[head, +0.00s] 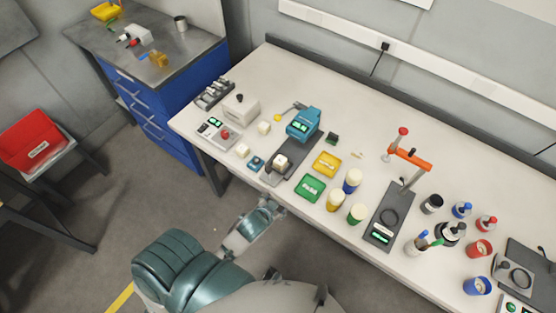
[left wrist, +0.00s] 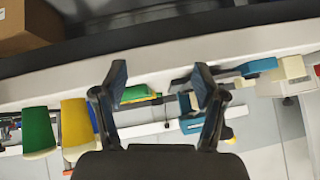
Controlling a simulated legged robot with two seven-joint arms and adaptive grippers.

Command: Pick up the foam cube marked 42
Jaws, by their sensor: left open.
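Several small cream foam cubes show in the head view. One cube (head: 280,161) rests on the grey base of the teal device and has a dark mark too small to read. Another cube (head: 241,150) lies near the front table edge, and a third cube (head: 264,127) lies farther back. I cannot tell which is marked 42. My left gripper (head: 270,206) is at the front edge of the table, apart from the cubes. In the left wrist view its two fingers (left wrist: 160,80) are spread with nothing held between them. My right gripper is not in view.
The teal device (head: 303,124) stands behind the cube on its base. A yellow tray (head: 327,164), a green tray (head: 311,187) and several capped cups (head: 336,200) stand to the right. A button box (head: 218,132) is at left. The back of the table is mostly clear.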

